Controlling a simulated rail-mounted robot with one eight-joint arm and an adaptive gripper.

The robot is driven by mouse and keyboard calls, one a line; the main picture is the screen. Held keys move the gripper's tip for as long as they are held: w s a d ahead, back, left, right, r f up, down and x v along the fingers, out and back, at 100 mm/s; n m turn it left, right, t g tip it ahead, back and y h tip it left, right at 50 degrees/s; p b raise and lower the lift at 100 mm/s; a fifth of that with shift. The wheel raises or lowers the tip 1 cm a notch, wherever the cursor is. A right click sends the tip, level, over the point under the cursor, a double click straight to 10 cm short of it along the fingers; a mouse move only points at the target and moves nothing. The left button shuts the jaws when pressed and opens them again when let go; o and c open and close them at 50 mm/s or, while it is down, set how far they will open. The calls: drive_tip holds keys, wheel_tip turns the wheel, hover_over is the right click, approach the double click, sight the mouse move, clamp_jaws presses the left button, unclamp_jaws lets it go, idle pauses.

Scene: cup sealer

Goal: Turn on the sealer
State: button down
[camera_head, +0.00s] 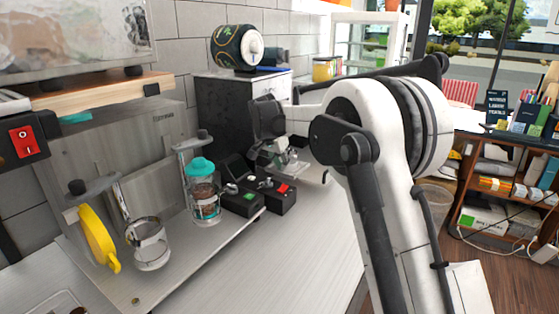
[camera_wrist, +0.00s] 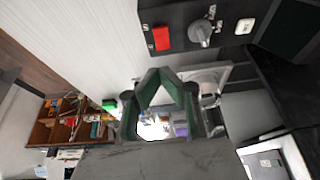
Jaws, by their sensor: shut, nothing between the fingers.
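A black control box (camera_head: 277,200) with a red switch (camera_head: 283,188) and a knob sits at the front of the metal machine on the counter. In the wrist view the same kind of black box (camera_wrist: 180,22) shows at the top, with a red switch (camera_wrist: 161,38), a grey knob (camera_wrist: 201,32) and a white switch (camera_wrist: 244,26). Which unit is the sealer is unclear.
A large red rocker switch (camera_head: 22,142) is at far left. The front counter (camera_head: 310,240) is clear.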

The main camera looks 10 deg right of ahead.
sight(286, 188)
drive_tip(key=p+x, duration=0.1)
drive_tip(key=x, duration=0.8)
